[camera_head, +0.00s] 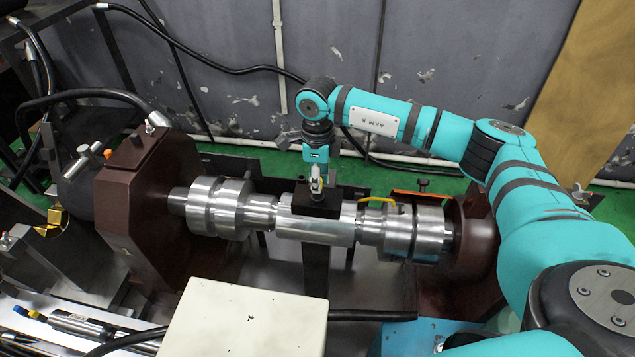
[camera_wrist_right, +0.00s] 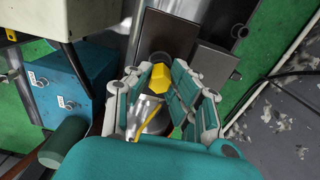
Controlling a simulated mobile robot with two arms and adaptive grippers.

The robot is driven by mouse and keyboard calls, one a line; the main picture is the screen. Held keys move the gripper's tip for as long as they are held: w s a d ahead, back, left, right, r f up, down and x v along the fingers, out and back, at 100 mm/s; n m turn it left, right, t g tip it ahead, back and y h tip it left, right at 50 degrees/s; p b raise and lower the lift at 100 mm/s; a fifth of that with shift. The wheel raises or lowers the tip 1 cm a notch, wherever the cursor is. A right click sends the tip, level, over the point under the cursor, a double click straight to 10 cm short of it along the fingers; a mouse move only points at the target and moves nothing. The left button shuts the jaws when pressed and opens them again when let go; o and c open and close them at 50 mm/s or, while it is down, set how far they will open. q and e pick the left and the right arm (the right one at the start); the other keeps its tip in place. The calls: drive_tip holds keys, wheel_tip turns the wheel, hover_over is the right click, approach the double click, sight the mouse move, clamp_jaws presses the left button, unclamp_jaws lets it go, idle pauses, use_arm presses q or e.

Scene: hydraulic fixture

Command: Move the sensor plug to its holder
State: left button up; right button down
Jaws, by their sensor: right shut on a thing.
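My right gripper (camera_head: 316,186) reaches down from above to the dark block on the middle of the steel shaft. In the right wrist view, its fingers (camera_wrist_right: 160,95) are closed around a small yellow piece, which I take to be the sensor plug (camera_wrist_right: 160,78). The plug is hidden or too small to make out in the head view. A dark round part shows just beyond it in the wrist view; I cannot tell whether they touch. I cannot identify the holder with certainty. My left gripper is not in view.
The steel shaft (camera_head: 315,228) lies between brown end blocks (camera_head: 150,195). The dark block (camera_head: 313,208) sits on it, with a yellow curved strip (camera_head: 376,200) to the right. A pale box (camera_head: 245,320) stands in front. Black hoses run along the wall behind.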

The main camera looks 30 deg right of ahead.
drive_tip(key=shift+r+p, duration=1.25)
drive_tip(key=shift+r, duration=1.3)
drive_tip(key=c, duration=1.8)
unclamp_jaws()
clamp_jaws()
drive_tip(key=shift+f, duration=0.1)
